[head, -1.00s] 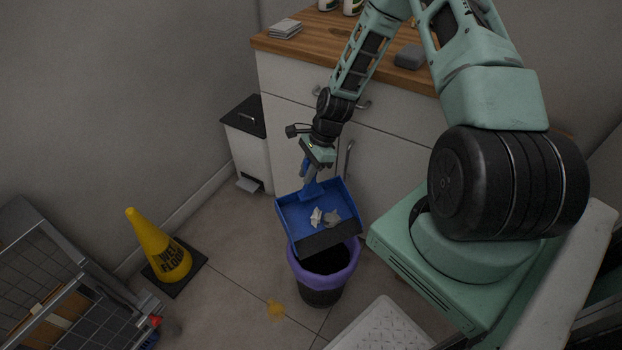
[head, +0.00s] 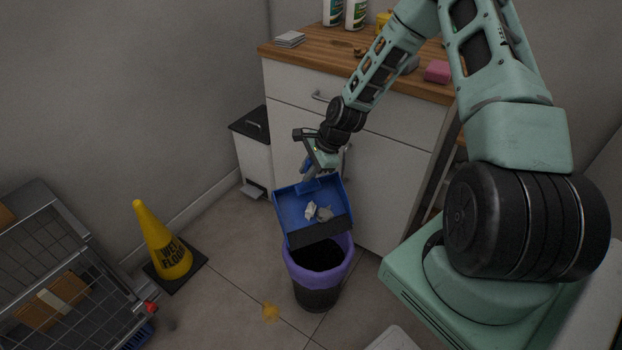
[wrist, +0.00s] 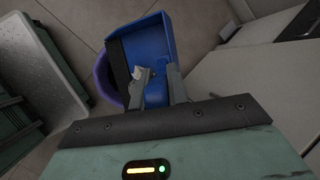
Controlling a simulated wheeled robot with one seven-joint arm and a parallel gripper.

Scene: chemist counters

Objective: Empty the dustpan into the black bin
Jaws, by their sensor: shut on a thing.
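The blue dustpan (head: 291,208) is above the back part of the black bin (head: 316,294), with its black front lip over the bin's mouth. Pale crumpled scraps (head: 311,210) and a grey one (head: 325,215) lie in the pan. The bin has a purple liner folded over its rim. My gripper (head: 307,172) is shut on the dustpan's handle at the pan's rear. In the wrist view, my gripper's fingers (wrist: 160,88) reach toward the blue pan (wrist: 150,45), and the purple liner (wrist: 103,80) shows beyond the lip. The pan tilts down toward the bin.
A yellow wet-floor cone (head: 161,240) and a wire cart (head: 62,275) stand at left. A white pedal bin with a dark lid (head: 252,124) stands by the counter cabinet (head: 385,165). A yellow stain (head: 270,311) marks the floor near the bin.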

